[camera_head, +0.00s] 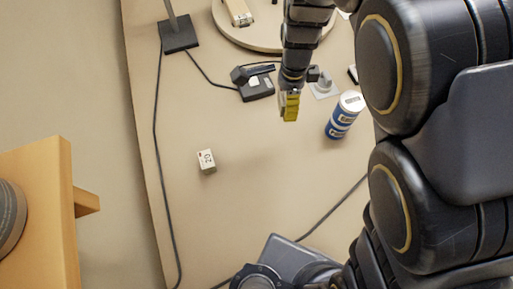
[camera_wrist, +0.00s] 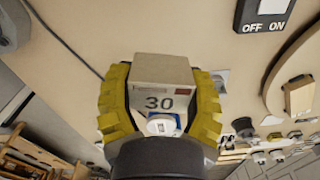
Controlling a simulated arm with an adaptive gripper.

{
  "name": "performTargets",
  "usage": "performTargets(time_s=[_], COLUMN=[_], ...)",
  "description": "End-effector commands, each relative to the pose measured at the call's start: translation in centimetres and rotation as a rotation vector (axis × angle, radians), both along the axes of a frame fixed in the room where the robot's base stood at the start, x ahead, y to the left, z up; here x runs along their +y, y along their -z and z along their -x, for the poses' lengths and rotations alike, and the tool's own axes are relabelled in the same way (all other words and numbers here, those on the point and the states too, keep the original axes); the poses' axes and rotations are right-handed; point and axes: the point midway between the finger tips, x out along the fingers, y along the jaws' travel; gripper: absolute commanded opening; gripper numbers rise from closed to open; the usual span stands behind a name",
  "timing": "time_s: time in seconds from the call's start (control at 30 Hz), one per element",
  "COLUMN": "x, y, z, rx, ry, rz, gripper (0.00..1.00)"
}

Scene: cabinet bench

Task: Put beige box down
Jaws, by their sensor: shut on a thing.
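My gripper (camera_head: 290,106) hangs over the bench, its yellow fingers pointing down. In the wrist view, its two yellow fingers are shut on a beige box (camera_wrist: 160,75) marked 30, one finger on each side. In the head view the fingers hide most or all of the held box. The beige bench top (camera_head: 240,205) lies below; I cannot tell the exact gap under the box.
A small pale box (camera_head: 206,161) stands alone left of my gripper. A blue and white can (camera_head: 343,116) stands close on the right. A black device (camera_head: 255,84) and a round board (camera_head: 262,38) are behind. A cable (camera_head: 157,130) runs along the left; the middle is clear.

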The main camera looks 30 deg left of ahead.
Motion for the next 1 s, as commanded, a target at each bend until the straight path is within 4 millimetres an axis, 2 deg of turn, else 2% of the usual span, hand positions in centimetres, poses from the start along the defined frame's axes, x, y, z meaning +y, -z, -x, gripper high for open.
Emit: performTargets(time_s=[0.03,0.1,0.37,0.5,0.7,1.0], x=[1.4,2.7,6.0,5.6,5.5,5.6], y=[0.0,0.0,0.0,3.3,7.2,10.7], z=[1.1,2.2,5.9,5.7,5.7,5.5], rx=[0.0,0.0,-0.001,0.008,0.008,0.002], ry=[-0.05,-0.101,-0.249,-0.237,-0.234,-0.235], rz=[0.0,0.0,0.002,0.007,0.007,0.004], gripper=[0.21,0.21,0.21,0.21,0.21,0.21])
